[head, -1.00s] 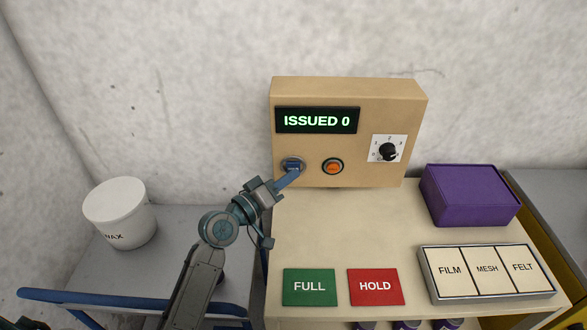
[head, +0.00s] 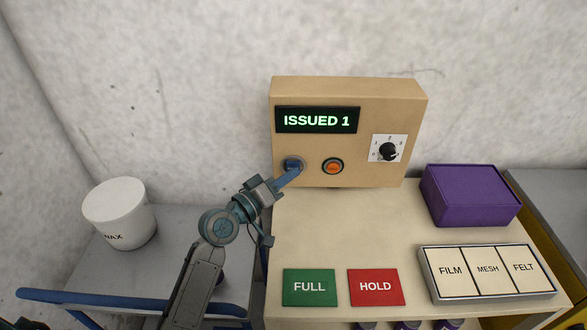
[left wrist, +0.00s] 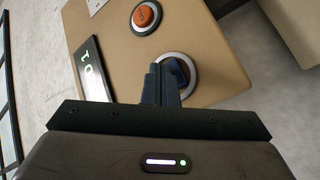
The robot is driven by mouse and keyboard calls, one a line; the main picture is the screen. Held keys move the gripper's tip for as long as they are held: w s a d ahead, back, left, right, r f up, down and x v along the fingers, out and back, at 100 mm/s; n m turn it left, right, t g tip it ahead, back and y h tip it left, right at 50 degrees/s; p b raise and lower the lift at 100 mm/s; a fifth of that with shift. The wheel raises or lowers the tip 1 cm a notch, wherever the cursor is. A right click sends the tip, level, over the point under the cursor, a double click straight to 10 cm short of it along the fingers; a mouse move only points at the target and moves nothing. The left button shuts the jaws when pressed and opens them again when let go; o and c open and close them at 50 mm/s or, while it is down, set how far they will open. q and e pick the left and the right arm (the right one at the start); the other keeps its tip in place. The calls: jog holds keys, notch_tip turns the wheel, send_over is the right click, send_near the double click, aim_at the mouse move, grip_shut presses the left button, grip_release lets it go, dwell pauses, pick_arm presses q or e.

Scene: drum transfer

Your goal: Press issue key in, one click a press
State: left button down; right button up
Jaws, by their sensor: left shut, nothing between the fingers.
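The tan control box (head: 320,165) stands at the back of the table, with a display (head: 317,120) reading "ISSUED 1". A blue key (head: 293,164) in a round grey ring is on the left of its front face, and an orange button (head: 333,166) is right of it. My left gripper (head: 291,174) is shut and empty, its fingertips at the blue key. In the left wrist view, the blue key (left wrist: 178,70) is partly hidden behind the fingertips, which look to be touching it. My right gripper is not in view.
A dial (head: 388,151) is on the box's right. A purple box (head: 470,195), a tray labelled FILM, MESH, FELT (head: 434,291), a green FULL card (head: 310,287) and a red HOLD card (head: 376,287) lie on the table (head: 335,235). A white tub (head: 120,212) stands at left.

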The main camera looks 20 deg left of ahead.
pick_arm(q)
jog(key=shift+s+d, duration=0.1)
jog(key=shift+s, duration=0.25)
jog(key=shift+s+d, duration=0.25)
jog(key=shift+s, duration=0.65)
jog(key=shift+s+d, duration=0.3)
jog(key=shift+s, duration=0.65)
jog(key=shift+s+d, duration=0.25)
jog(key=shift+s, duration=0.65)
jog(key=shift+f, duration=0.1)
